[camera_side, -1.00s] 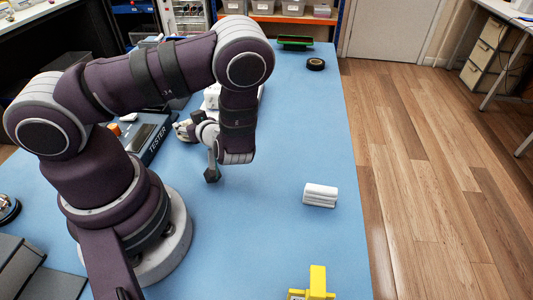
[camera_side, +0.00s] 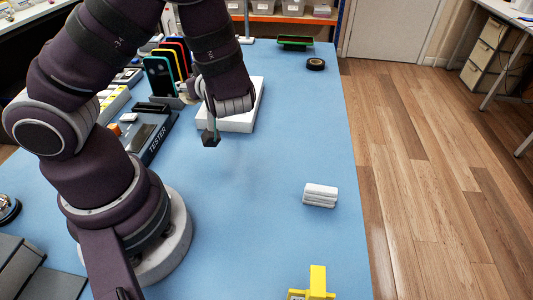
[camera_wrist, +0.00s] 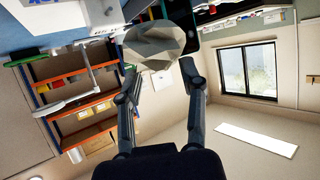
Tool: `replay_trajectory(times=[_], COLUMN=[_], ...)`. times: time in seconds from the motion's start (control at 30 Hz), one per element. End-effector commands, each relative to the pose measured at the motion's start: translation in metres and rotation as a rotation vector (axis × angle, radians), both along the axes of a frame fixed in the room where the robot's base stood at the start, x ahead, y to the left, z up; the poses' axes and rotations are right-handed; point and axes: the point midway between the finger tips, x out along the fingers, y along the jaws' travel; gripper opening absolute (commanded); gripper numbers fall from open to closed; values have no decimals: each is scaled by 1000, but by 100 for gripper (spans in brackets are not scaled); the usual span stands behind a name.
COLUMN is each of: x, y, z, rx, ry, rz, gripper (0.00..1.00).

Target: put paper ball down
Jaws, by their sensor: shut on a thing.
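A crumpled pale grey-beige paper ball (camera_wrist: 155,45) sits between the fingertips of my gripper (camera_wrist: 160,72) in the wrist view. My gripper is shut on it, one dark finger on each side.
The blue table (camera_side: 265,210) is clear in the middle. A white folded cloth (camera_side: 320,195) lies at the right and a yellow object (camera_side: 315,285) at the front. The tester (camera_side: 148,138) and a rack of upright phones (camera_side: 160,78) stand at the left, a white box (camera_side: 240,120) behind.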

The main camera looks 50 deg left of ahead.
Motion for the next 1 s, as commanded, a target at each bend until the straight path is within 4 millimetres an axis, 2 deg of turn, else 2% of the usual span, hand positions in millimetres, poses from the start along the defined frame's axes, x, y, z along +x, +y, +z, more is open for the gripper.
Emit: replay_trajectory(times=[0.17, 0.3, 0.43, 0.5, 0.6, 1.0], x=[66, 122, 160, 171, 179, 181], y=[-38, -88, -135, -154, -169, -173], z=[-14, -18, -15, -12, -12, -78], rx=[3, 2, 2, 3, 1, 2], ry=[-2, -6, -10, -10, -5, 1], rz=[-323, -638, -886, -976, -1046, -1065], gripper=[26, 26, 26, 26, 25, 25])
